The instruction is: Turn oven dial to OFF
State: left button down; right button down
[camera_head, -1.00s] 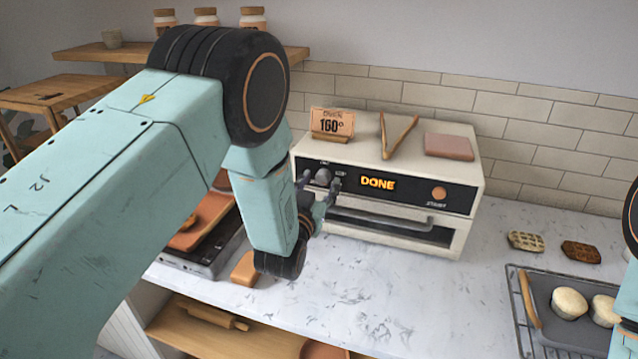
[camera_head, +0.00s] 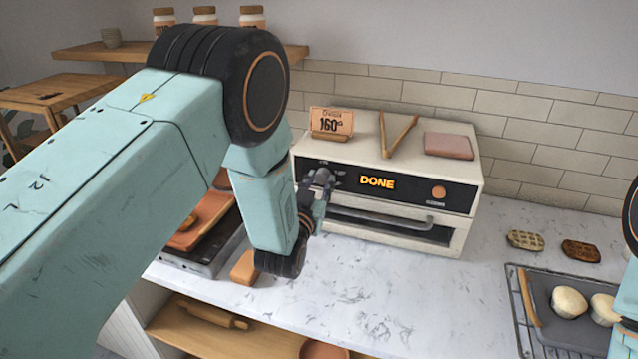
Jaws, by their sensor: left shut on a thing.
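The oven (camera_head: 464,165) is a cream box with a black front panel on the counter. Its display (camera_head: 377,182) reads DONE in orange letters. A round orange button (camera_head: 438,192) sits right of the display. My left gripper (camera_head: 320,180) is at the left end of the panel, shut on the oven dial, which its fingers hide. The dial's pointing direction cannot be seen. The oven door is closed, with a dark handle bar (camera_head: 380,219) across it. Only a small part of my right arm shows at the right edge; its gripper is not in view.
A 160° card (camera_head: 331,122), wooden tongs (camera_head: 397,135) and a pink pad (camera_head: 448,146) lie on top of the oven. A tray (camera_head: 543,290) with pale buns is at the right. Two waffle-like pieces lie behind it. The counter in front of the oven is mostly clear.

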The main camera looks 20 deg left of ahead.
pick_arm(q)
jog(key=n, duration=0.3)
jog(key=shift+n, duration=0.4)
jog(key=n, duration=0.3)
jog(key=shift+n, duration=0.3)
jog(key=n, duration=0.3)
jog(key=shift+n, duration=0.3)
jog(key=n, duration=0.3)
jog(key=shift+r, duration=0.1)
jog(key=n+h, duration=0.1)
jog(key=n, duration=0.4)
jog(key=shift+n, duration=0.3)
jog(key=n, duration=0.5)
jog(key=shift+r+n, duration=0.1)
jog(key=shift+n, duration=0.3)
